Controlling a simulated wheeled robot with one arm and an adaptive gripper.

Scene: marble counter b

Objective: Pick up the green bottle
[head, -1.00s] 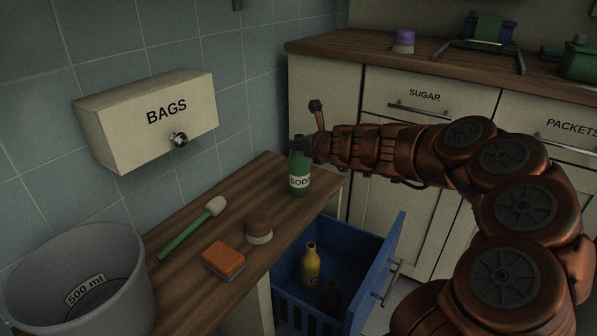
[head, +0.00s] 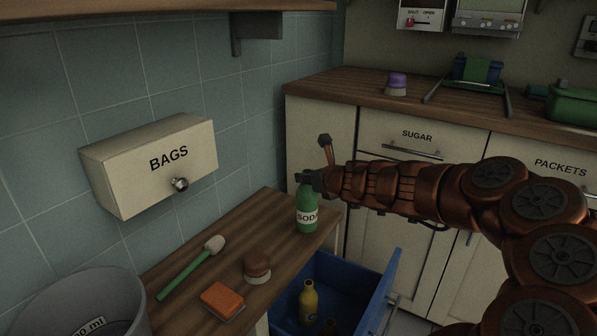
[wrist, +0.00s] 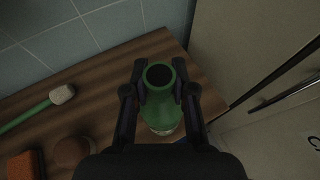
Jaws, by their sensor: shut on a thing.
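The green bottle (head: 307,210) with a white SODA label stands upright at the far right corner of the wooden counter (head: 230,240). My gripper (head: 308,178) reaches it from the right and is shut on its neck. In the wrist view the bottle (wrist: 160,115) sits between the two dark fingers of my gripper (wrist: 159,88), with its open mouth facing the camera. The head view does not clearly show whether its base touches the counter.
A brush with a green handle (head: 187,271), a brown-topped brush (head: 257,268) and an orange sponge (head: 222,300) lie on the counter. A grey bucket (head: 85,300) stands at the left. Below is an open blue drawer (head: 375,300) holding a yellow bottle (head: 308,302).

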